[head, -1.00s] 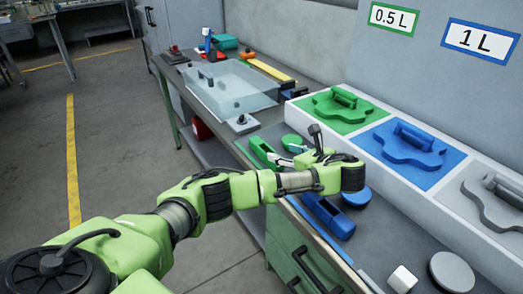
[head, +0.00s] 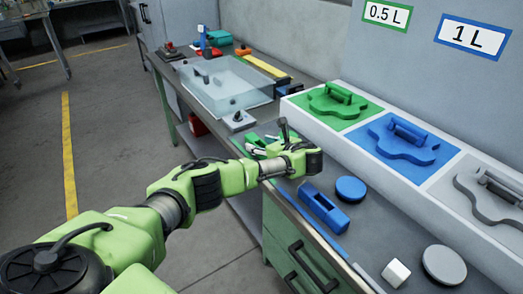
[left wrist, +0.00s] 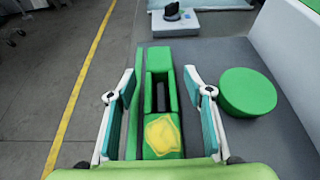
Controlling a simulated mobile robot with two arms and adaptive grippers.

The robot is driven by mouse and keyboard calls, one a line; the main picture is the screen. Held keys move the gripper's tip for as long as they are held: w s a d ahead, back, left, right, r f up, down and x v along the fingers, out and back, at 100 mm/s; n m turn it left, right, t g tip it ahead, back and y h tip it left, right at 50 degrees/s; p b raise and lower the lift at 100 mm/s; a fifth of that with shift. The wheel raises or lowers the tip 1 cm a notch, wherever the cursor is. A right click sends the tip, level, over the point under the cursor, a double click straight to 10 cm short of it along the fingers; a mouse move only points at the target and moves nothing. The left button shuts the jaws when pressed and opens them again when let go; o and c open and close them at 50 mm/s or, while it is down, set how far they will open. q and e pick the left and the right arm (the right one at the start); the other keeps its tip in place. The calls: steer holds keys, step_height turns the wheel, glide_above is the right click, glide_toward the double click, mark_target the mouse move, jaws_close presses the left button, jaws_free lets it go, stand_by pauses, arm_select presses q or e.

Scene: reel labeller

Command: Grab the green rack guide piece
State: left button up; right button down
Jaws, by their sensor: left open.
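The green rack guide piece (left wrist: 161,95) is a long block with a slot, lying on the grey bench. In the left wrist view it sits between the two fingers of my left gripper (left wrist: 160,108), with a yellow patch on its near end. The fingers are open, one on each side, with a visible gap on the right; whether the left finger touches it I cannot tell. In the head view my left gripper (head: 264,147) is over the piece and hides most of it. My right gripper is not in view.
A green disc (left wrist: 248,92) lies just right of the gripper. A blue slotted block (head: 323,206) and blue disc (head: 351,189) lie nearer. A white cube (head: 396,272) and grey disc (head: 444,265) are at the front. The white rack (head: 340,135) runs along the right.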

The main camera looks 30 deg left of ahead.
arm_select(q)
jaws_close()
steer(key=shift+r, duration=0.1)
